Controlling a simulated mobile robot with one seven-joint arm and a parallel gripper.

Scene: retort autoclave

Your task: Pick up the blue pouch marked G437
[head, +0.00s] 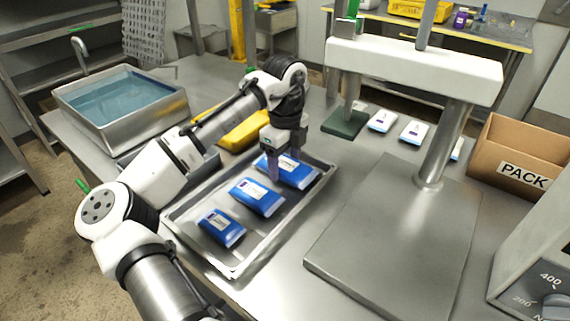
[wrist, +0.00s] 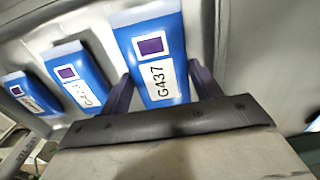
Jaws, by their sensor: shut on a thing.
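Three blue pouches lie in a row in a metal tray (head: 176,215). The farthest pouch (head: 304,175) reads G437 in the wrist view (wrist: 176,86), with a white label and a purple square. My gripper (head: 284,172) is over this pouch, pointing down. In the wrist view its two purple-grey fingers (wrist: 160,92) stand on either side of the pouch's near end, shut on it. The pouch appears still in the tray; I cannot tell whether it is lifted. The middle pouch (head: 257,196) and the nearest pouch (head: 221,228) lie apart from the fingers.
A water-filled sink (head: 70,110) stands at the left. A yellow object (head: 245,131) lies behind the tray. A press-like stand with a white crossbar (head: 415,72) is at the right, near white pouches (head: 382,121) and a PACK box (head: 520,150). Its steel base plate (head: 395,235) is bare.

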